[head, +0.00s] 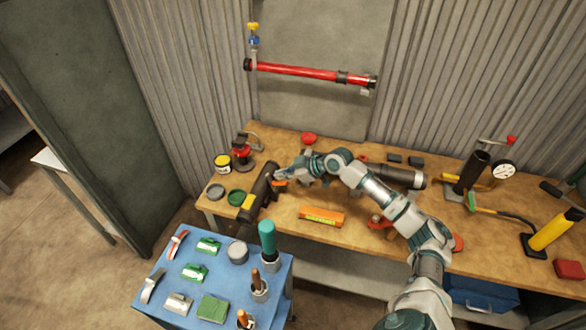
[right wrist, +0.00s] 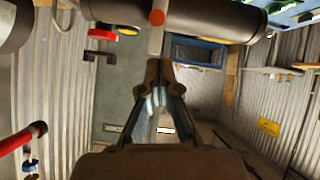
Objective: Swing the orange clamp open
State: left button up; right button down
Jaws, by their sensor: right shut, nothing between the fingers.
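A small orange piece (head: 280,183), which looks like part of the orange clamp, shows beside the dark pipe (head: 262,188) at the left of the bench. My right gripper (head: 279,174) is at this piece, shut and empty; I cannot tell whether it touches. In the right wrist view, my shut fingers (right wrist: 160,66) point toward a grey bar (right wrist: 155,42) with an orange end (right wrist: 157,18) that crosses the dark pipe (right wrist: 215,18). The rest of the clamp is hidden by the gripper. My left gripper is not in view.
An orange labelled bar (head: 322,217) lies on the wooden bench (head: 285,235). A green lid (head: 237,197) and a yellow tin (head: 222,162) are left of the pipe. A blue tool cart (head: 222,262) stands in front. A red pipe (head: 305,71) is on the wall.

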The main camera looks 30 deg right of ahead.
aim_at(287, 183)
jog(key=shift+s+d+f, duration=0.15)
jog(key=shift+d+f, duration=0.3)
jog(key=shift+f, duration=0.25)
jog(key=shift+s+d+f, duration=0.15)
jog(key=shift+d+f, duration=0.3)
jog(key=shift+f, duration=0.35)
jog(key=shift+s+f, duration=0.1)
jog(key=shift+f, duration=0.35)
jog(key=shift+s+f+b, duration=0.1)
jog(key=shift+s+b, duration=0.1)
jog(key=shift+b, duration=0.1)
jog(key=shift+s, duration=0.15)
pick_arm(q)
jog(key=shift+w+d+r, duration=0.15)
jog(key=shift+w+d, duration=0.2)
pick_arm(e)
jog(key=shift+d, duration=0.15)
